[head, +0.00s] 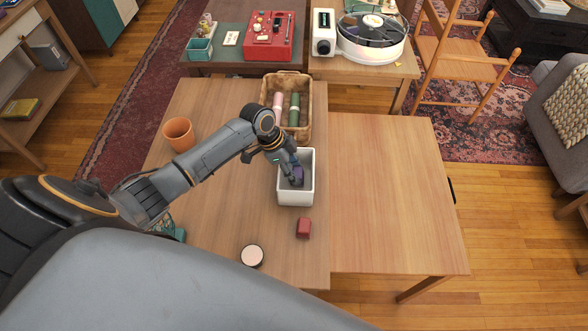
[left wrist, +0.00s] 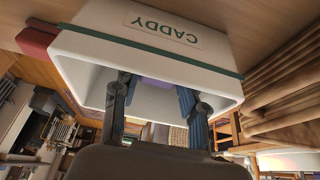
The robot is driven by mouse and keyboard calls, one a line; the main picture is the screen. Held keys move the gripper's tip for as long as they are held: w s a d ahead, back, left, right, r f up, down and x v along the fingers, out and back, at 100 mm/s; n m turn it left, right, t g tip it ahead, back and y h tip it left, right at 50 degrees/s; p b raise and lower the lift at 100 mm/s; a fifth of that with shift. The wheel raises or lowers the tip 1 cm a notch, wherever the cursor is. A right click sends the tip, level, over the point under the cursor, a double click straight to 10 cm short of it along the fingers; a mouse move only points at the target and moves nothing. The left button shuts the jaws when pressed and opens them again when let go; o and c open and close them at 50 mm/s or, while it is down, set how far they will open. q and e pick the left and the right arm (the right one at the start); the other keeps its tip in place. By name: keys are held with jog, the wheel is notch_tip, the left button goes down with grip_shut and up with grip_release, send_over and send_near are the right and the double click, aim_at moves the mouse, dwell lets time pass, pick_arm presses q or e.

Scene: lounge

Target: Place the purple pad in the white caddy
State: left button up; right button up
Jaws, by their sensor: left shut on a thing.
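The white caddy (head: 296,198) stands on the wooden table in the head view. In the left wrist view its wall with the CADDY label (left wrist: 165,28) fills the upper part. My left gripper (head: 297,174) reaches down into the caddy's opening from the upper left. It is shut on the purple pad (head: 299,177), a small part of which shows between the fingers in the left wrist view (left wrist: 157,86). The fingers hide most of the pad, and I cannot tell whether it touches the caddy floor. My right gripper is not in view.
A wicker basket (head: 305,91) with rolled items stands just behind the caddy. A red block (head: 303,228) lies in front of it, and a round pale-topped item (head: 252,256) is nearer. A terracotta pot (head: 179,135) stands left. The table's right part (head: 395,200) is clear.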

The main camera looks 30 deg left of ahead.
pick_arm(q)
jog(key=shift+f, duration=0.25)
jog(key=o, duration=1)
jog(key=shift+f, duration=0.1)
jog(key=shift+a+r, duration=0.1)
jog(key=shift+r, duration=0.2)
jog(key=v, duration=1.1)
jog(key=shift+r, duration=0.35)
